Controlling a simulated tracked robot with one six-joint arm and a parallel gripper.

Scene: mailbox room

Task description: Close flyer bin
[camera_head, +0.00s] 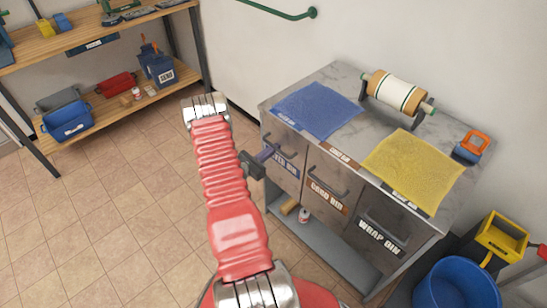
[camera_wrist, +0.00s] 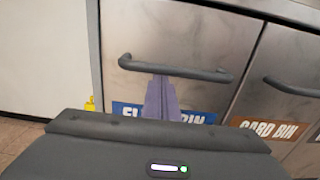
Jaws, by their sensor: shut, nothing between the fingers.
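The flyer bin (camera_wrist: 195,45) is a grey metal front with a dark bar handle (camera_wrist: 175,68) and a blue label, at the left end of the cabinet. The label is partly hidden by my fingers. In the head view the flyer bin (camera_head: 291,176) is partly behind my gripper (camera_head: 267,153). My gripper is shut and empty, its purple fingers (camera_wrist: 162,98) pointing at the bin front just below the handle. Whether the fingertips touch it I cannot tell. The bin front looks upright and nearly in line with its neighbour; a small gap cannot be ruled out.
The card bin (camera_head: 325,183) and wrap bin (camera_head: 385,229) sit to the right. The marble counter (camera_head: 352,138) above holds a blue sheet, a yellow sheet and a paper roll. A blue bucket (camera_head: 455,285) stands at lower right. A wooden shelf (camera_head: 120,105) is at left; the tiled floor between is clear.

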